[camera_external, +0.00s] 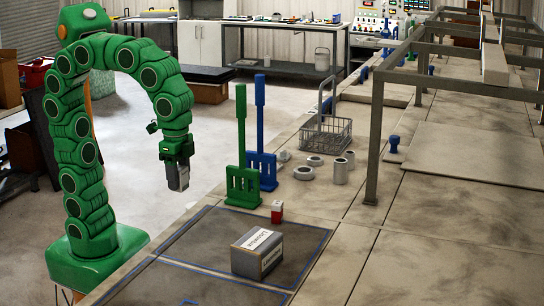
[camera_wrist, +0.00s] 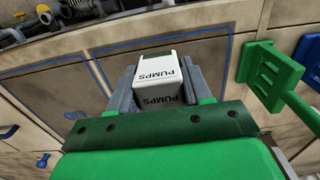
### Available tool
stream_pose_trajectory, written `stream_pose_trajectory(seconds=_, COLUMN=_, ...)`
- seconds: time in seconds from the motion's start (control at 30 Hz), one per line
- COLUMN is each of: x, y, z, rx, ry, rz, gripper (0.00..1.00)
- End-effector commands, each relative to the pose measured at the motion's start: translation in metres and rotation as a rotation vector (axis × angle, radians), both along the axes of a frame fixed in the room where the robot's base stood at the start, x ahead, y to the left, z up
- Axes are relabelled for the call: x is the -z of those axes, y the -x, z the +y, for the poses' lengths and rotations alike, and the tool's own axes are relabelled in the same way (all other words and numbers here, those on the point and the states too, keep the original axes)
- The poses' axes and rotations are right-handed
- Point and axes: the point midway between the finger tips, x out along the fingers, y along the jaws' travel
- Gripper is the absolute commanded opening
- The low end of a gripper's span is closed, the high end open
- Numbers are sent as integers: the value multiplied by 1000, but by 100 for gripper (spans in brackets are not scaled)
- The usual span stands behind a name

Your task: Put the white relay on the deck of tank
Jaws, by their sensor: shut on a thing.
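A white relay (camera_wrist: 156,88) marked PUMPS sits between the grey fingers of my gripper (camera_wrist: 154,82) in the wrist view. My gripper is shut on it. In the external view my gripper (camera_external: 176,178) hangs over open floor, left of the tank deck (camera_external: 345,243), and the relay is hard to make out against the fingers. The deck has dark panels outlined in blue along its near left edge.
A grey box with white labels (camera_external: 257,254) stands on a blue-outlined panel. A small red and white block (camera_external: 277,212) is behind it. Green (camera_external: 242,187) and blue (camera_external: 262,168) upright handles stand at the deck edge. A wire basket (camera_external: 326,138), grey rings and a metal frame (camera_external: 377,140) stand farther back.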

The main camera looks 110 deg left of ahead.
Motion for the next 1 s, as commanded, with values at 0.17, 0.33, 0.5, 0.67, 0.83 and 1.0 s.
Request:
stream_pose_trajectory(seconds=0.17, x=10, y=-23, z=-1, rx=0, ry=0, rz=-1, gripper=16)
stream_pose_trajectory(seconds=0.33, x=19, y=-45, z=-3, rx=0, ry=-1, rz=0, gripper=16)
stream_pose_trajectory(seconds=0.5, x=40, y=-64, z=-4, rx=1, ry=-1, rz=2, gripper=16)
stream_pose_trajectory(seconds=0.67, x=61, y=-81, z=-5, rx=1, ry=-1, rz=3, gripper=16)
stream_pose_trajectory(seconds=0.83, x=72, y=-91, z=-6, rx=1, ry=0, rz=-1, gripper=16)
stream_pose_trajectory(seconds=1.0, x=76, y=-94, z=-6, rx=1, ry=0, rz=-2, gripper=16)
